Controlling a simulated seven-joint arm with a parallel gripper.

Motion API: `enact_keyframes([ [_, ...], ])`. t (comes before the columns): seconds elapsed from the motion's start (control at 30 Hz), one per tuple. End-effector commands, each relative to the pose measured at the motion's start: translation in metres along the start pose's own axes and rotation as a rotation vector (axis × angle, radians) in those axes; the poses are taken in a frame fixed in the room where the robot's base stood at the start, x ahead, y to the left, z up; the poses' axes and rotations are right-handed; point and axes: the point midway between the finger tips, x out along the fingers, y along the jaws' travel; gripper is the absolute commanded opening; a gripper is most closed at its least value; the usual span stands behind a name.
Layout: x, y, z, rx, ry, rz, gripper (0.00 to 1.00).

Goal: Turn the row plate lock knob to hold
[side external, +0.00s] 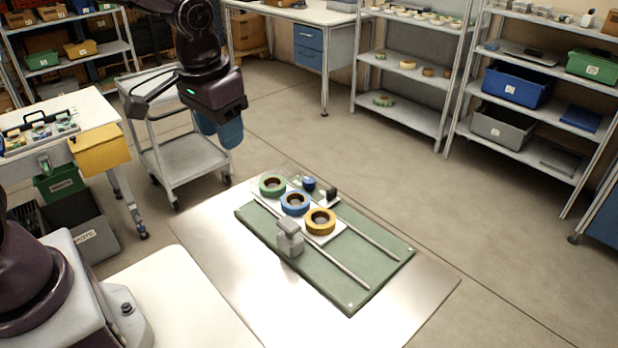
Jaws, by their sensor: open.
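A white row plate (323,239) lies on a green base (345,297) with two metal rails. It carries a green tape reel (272,186), a blue tape reel (294,204) and a yellow tape reel (320,222). A small blue knob (309,183) stands behind the reels on the plate's far side, with a small black part (332,193) to its right. I cannot tell for certain which is the lock knob, nor read its setting. My gripper (221,133), with blue fingers, is open and empty, high above and left of the base, apart from everything.
A grey block (289,237) stands at the base's near-left side, beside the plate. The metal table top (205,242) around the base is clear. A grey trolley (190,157) and a side table with a yellow bin (99,152) stand left. Shelves line the back.

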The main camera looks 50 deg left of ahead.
Motion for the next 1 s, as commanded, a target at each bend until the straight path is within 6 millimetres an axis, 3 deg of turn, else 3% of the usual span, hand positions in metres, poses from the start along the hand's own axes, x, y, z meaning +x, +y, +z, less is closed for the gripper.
enact_keyframes([
  [0.3, 0.109, 0.003, -0.090, -0.236, -0.018, -0.143, 0.44],
  [0.5, 0.163, 0.003, -0.139, -0.417, 0.079, -0.199, 0.44],
  [0.57, 0.167, 0.003, -0.157, -0.488, 0.136, -0.194, 0.44],
  [0.67, 0.154, 0.005, -0.179, -0.588, 0.219, -0.160, 0.44],
  [0.87, 0.158, 0.005, -0.182, -0.682, 0.239, -0.142, 0.44],
  [1.0, 0.173, 0.001, -0.184, -0.684, 0.237, -0.144, 0.44],
])
